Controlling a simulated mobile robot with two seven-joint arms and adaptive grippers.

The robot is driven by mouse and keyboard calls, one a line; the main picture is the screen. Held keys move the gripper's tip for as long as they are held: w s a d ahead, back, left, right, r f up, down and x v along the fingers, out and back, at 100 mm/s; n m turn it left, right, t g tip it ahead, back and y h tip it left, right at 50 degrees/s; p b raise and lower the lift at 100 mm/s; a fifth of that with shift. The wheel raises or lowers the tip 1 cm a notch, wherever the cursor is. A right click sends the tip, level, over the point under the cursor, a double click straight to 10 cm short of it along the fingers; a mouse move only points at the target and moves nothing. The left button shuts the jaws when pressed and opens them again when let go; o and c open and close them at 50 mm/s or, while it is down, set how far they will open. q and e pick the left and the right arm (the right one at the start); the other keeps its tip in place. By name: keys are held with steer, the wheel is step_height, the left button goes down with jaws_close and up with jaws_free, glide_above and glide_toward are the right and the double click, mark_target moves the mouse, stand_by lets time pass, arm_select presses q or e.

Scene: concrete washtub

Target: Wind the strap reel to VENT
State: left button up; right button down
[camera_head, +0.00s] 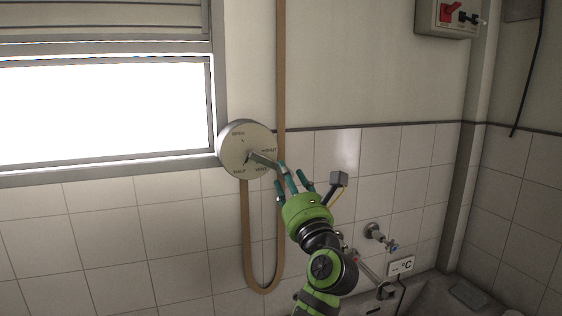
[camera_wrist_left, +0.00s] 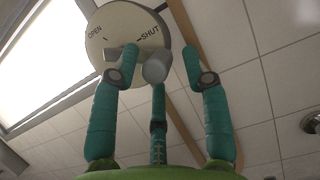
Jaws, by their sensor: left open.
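The strap reel (camera_head: 232,152) is a round pale disc on the wall beside the window, marked OPEN, SHUT, VENT and HALF. Its crank points right and slightly down, between SHUT and VENT. In the left wrist view the disc (camera_wrist_left: 112,32) shows OPEN and SHUT; its lower marks are hidden. The crank's grey knob (camera_wrist_left: 155,69) points at the camera between my fingers. My left gripper (camera_head: 281,172) is open, its teal fingers spread around the knob; contact is unclear. It also shows in the left wrist view (camera_wrist_left: 160,75). My right gripper is in neither view.
A brown strap (camera_head: 281,70) runs down the wall and loops below the reel. A red-switch box (camera_head: 448,17) hangs upper right.

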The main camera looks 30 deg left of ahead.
mark_target(269, 164)
arm_select(q)
steer(key=p+x, duration=0.1)
steer(key=x, duration=0.3)
steer(key=shift+a+r+p, duration=0.1)
steer(key=shift+r+p, duration=0.05)
steer(key=shift+p, duration=0.15)
steer(key=shift+w+a, duration=0.25)
steer(key=shift+c, duration=0.4)
steer(key=c, duration=0.7)
jaws_close()
steer(key=shift+r, duration=0.1)
